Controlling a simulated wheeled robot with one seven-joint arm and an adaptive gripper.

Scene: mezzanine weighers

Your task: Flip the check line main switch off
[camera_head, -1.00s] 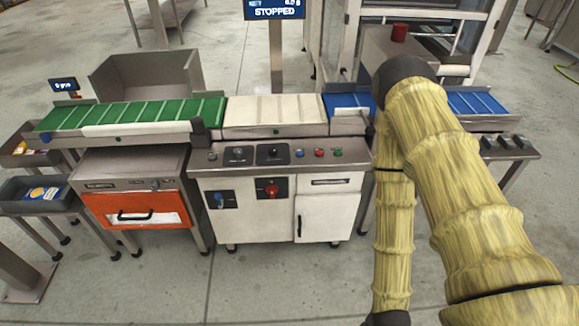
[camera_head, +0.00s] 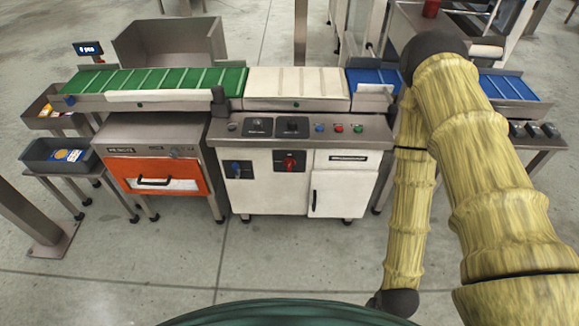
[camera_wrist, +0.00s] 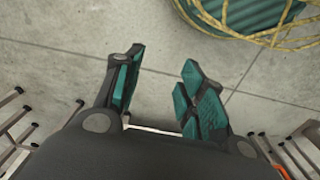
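The check line cabinet (camera_head: 270,196) stands in the middle of the head view under the conveyor. Its front carries a red rotary switch (camera_head: 290,162) on a dark plate and a blue rotary switch (camera_head: 237,168) on another dark plate to the left. I cannot tell from the small labels which is the main switch. My gripper (camera_wrist: 158,92) shows in the wrist view with its teal-padded fingers spread apart, empty, above bare floor. It is out of sight in the head view, where my arm hangs at the right, apart from the cabinet.
The sloping panel above the switches has small buttons (camera_head: 338,128) and black dials. An orange-fronted reject box (camera_head: 150,175) stands left of the cabinet. A white door (camera_head: 332,193) is at its right. Grey bins (camera_head: 58,155) stand far left. The floor before the cabinet is clear.

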